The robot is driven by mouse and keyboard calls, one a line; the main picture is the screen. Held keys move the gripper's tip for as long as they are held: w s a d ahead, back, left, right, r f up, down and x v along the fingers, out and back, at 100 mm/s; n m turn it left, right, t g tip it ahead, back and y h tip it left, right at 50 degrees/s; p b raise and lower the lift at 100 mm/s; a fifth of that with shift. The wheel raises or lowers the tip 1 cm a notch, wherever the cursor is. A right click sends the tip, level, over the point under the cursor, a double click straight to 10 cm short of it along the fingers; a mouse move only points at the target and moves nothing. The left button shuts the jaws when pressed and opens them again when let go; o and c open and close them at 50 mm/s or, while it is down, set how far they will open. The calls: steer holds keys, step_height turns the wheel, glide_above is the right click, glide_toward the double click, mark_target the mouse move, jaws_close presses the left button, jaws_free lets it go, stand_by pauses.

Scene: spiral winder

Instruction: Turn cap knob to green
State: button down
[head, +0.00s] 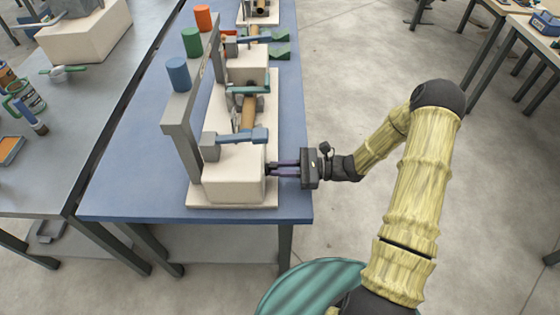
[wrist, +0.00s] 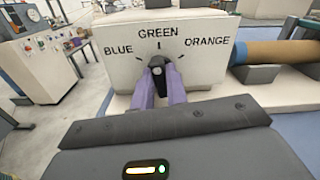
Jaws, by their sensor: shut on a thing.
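The cap knob (wrist: 157,62) is a small dark knob on the front face of a white block (wrist: 105,65), which also shows in the head view (head: 232,180). Labels BLUE, GREEN and ORANGE with tick marks fan above it. The knob seems to point up, roughly at the GREEN mark, but its exact angle is partly hidden by the fingers. My gripper (wrist: 158,76) has its two purple fingers shut on the knob, one on each side. In the head view my gripper (head: 272,170) reaches the block's near right face, where the knob is hidden.
A blue cylinder (head: 177,75), a green cylinder (head: 192,42) and an orange cylinder (head: 204,18) stand on a grey frame (head: 182,135) above the winder. A brown tube (head: 248,114) lies behind the white block. The blue tabletop (head: 130,185) is clear at the front left.

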steer(key=shift+m+p, duration=0.6)
steer(key=shift+m, duration=0.2)
steer(key=c, duration=1.4)
jaws_free()
steer(key=shift+w+a, duration=0.1)
steer(key=d+b, duration=0.2)
steer(key=d, duration=1.5)
steer(key=shift+s+d, duration=0.3)
steer(key=shift+f, duration=0.1)
steer(key=shift+s, duration=0.15)
